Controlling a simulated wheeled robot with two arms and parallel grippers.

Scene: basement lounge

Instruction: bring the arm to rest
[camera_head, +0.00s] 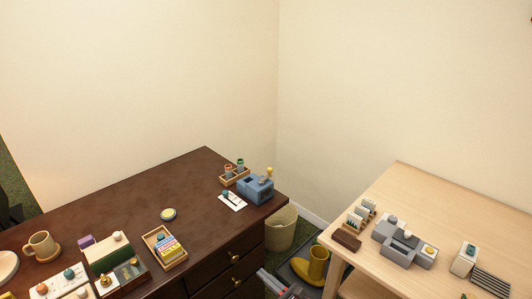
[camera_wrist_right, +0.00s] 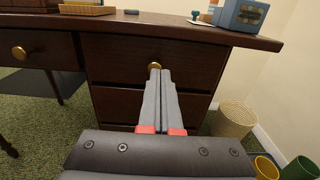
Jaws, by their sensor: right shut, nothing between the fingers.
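My right gripper (camera_wrist_right: 160,74) is shut and empty, its two grey fingers side by side in the right wrist view. They point toward the drawer front of the dark wooden desk (camera_wrist_right: 215,30), and in the picture their tips lie just below a brass knob (camera_wrist_right: 154,53). I cannot tell whether they touch it. In the head view only a small part of the right gripper (camera_head: 284,288) shows at the bottom edge, between the dark desk (camera_head: 110,207) and the light table. My left gripper is not in view.
The desk holds a mug (camera_head: 41,246), a card tray (camera_head: 165,247) and a blue device (camera_head: 257,189). A woven basket (camera_head: 280,231) and yellow boots (camera_head: 313,267) stand in the gap. The light table (camera_head: 420,200) at right carries a grey machine (camera_head: 403,244).

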